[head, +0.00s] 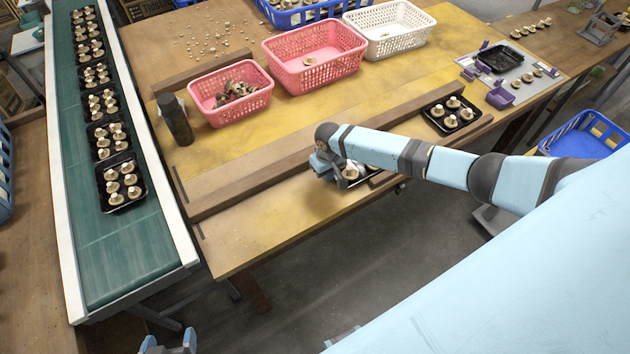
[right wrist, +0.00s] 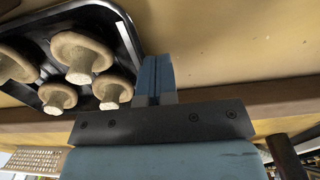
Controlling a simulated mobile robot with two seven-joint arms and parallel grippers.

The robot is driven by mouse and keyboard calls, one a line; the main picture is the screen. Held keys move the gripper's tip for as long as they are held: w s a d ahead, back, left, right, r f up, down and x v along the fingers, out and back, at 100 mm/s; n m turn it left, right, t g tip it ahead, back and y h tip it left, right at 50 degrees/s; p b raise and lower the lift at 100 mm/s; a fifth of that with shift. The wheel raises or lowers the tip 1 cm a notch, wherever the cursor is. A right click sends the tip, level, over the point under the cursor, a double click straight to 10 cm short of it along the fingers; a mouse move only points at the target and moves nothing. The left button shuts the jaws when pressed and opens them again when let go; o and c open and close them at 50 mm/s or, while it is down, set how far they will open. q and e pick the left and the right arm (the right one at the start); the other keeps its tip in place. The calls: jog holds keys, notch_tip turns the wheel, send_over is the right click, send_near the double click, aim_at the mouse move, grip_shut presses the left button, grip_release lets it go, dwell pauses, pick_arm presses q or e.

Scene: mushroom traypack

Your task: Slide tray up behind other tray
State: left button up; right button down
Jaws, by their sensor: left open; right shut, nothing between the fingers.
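A black tray of pale mushrooms (head: 346,184) lies at the wooden rail, partly hidden by my right arm. It fills the upper left of the right wrist view (right wrist: 125,38). My right gripper (head: 322,176) is shut and empty at this tray's left end; its fingers (right wrist: 156,78) are close beside the tray's edge, and I cannot tell whether they touch it. Another black tray of mushrooms (head: 463,125) sits further right along the rail, beyond my right forearm. My left gripper (head: 168,345) is open and empty at the bottom edge of the head view, away from the table.
A green conveyor (head: 130,254) with several mushroom trays runs along the left. Two pink baskets (head: 232,108) (head: 313,72), a white basket (head: 390,43) and a dark bottle (head: 175,119) stand behind the rail (head: 250,184). The table's front left is clear.

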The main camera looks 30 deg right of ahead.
jog(key=shift+w+d, duration=0.1)
jog(key=shift+d, duration=2.95)
jog(key=shift+w+d, duration=0.1)
jog(key=shift+d, duration=2.95)
jog(key=shift+w+d+b, duration=0.1)
jog(key=shift+d+b, duration=0.3)
jog(key=shift+d, duration=2.3)
jog(key=shift+w+d+b, duration=0.1)
jog(key=shift+d+b, duration=0.7)
jog(key=shift+d, duration=1.95)
jog(key=r+p, duration=0.1)
jog(key=p, duration=0.1)
jog(key=r+p, duration=0.2)
jog(key=shift+a+r, duration=0.25)
jog(key=shift+a, duration=0.15)
jog(key=shift+a+r+p, duration=0.2)
jog(key=shift+r+p, duration=0.45)
jog(key=shift+p, duration=0.1)
jog(key=r+p, duration=0.2)
jog(key=a+r+p, duration=0.1)
jog(key=r+p, duration=0.1)
jog(key=shift+r+p, duration=0.1)
jog(key=shift+p, duration=0.2)
